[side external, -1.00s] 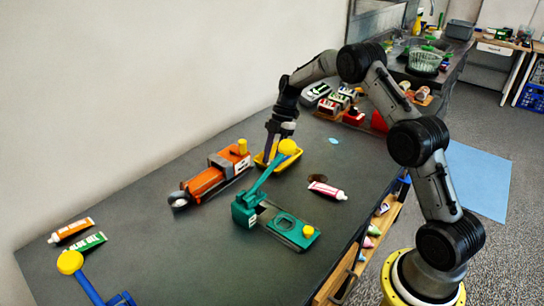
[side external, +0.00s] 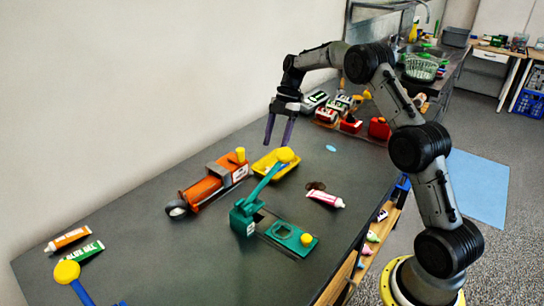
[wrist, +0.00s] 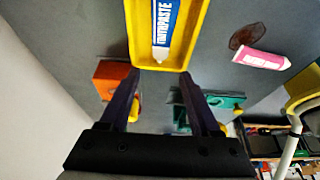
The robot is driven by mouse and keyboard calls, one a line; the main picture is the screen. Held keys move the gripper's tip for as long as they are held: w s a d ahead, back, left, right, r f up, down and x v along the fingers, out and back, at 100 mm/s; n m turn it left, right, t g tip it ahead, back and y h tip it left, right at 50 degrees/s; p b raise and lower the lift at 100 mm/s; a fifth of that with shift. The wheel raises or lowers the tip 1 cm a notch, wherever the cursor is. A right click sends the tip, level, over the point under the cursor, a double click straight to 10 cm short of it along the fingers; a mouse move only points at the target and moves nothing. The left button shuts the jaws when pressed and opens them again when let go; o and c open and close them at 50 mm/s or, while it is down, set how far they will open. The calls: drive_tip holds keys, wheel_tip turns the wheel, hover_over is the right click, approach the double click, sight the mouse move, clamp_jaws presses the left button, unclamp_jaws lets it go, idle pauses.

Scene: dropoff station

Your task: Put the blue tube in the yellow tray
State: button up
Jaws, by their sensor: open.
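The yellow tray (side external: 262,164) stands on the dark table behind the green lever device. It also shows at the top of the wrist view (wrist: 141,40). The blue tube (wrist: 163,25), with a white "TOOTHPASTE" label, lies inside the tray, lengthwise along it in the wrist view. In the wrist view, the open fingers (wrist: 160,78) are apart near the tray's close edge, clear of the tube.
An orange device (side external: 203,188) stands left of the tray. The green lever device (side external: 248,215), with a yellow knob, stands in front. A pink and white tube (side external: 325,198) lies to the right by a dark round patch. Orange and green tubes (side external: 84,251) lie at the front left.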

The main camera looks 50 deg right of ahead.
drive_tip(key=s+a+r+m+t+h, duration=0.1)
drive_tip(key=s+a+r+m+h, duration=0.1)
drive_tip(key=s+a+r+m, duration=0.45)
drive_tip(key=s+a+r+m+t+h, duration=0.1)
drive_tip(key=s+a+r+m, duration=0.25)
drive_tip(key=s+r, duration=0.6)
drive_tip(key=s+a+f+m+t, duration=0.1)
drive_tip(key=s+m, duration=0.1)
drive_tip(key=s, duration=0.4)
drive_tip(key=s+a+f+m+t+h, duration=0.1)
drive_tip(key=s+a+m, duration=0.1)
drive_tip(key=s, duration=0.4)
drive_tip(key=s+a+f+m+t, duration=0.1)
drive_tip(key=s+a+f+m, duration=0.1)
drive_tip(key=s+m, duration=0.2)
drive_tip(key=shift+s+t, duration=0.3)
drive_tip(key=shift+s, duration=0.75)
drive_tip(key=shift+a+f, duration=0.1)
